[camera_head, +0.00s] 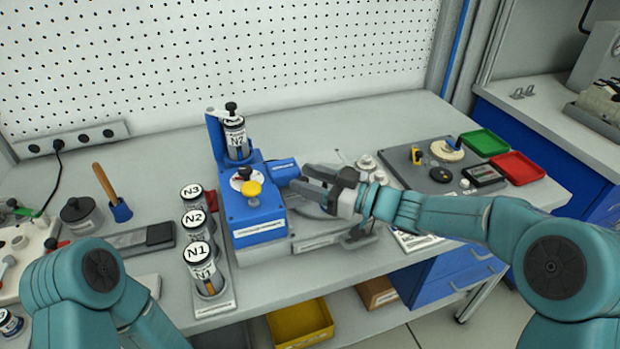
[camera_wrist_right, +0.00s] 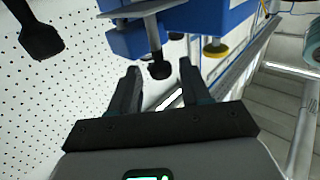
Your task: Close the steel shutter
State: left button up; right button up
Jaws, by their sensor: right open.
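The blue machine (camera_head: 252,205) stands mid-bench, with a yellow knob (camera_head: 252,190) on top and a jar marked N2 (camera_head: 236,140) at its back. In the right wrist view a thin grey metal plate (camera_wrist_right: 150,9), perhaps the steel shutter, has a rod ending in a black knob (camera_wrist_right: 160,70). The knob appears between the open fingertips; contact cannot be told. In the head view my gripper hides this area. My left gripper is out of view.
Jars N3, N2 and N1 (camera_head: 202,262) stand in a rack left of the machine. A grey board (camera_head: 400,160) with small parts, a green tray (camera_head: 485,142) and a red tray (camera_head: 520,168) lie to the right. A pegboard (camera_head: 330,50) closes the back.

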jog(key=b+v, duration=0.1)
jog(key=v, duration=1.5)
jog(key=shift+s+d, duration=0.1)
jog(key=shift+d, duration=0.15)
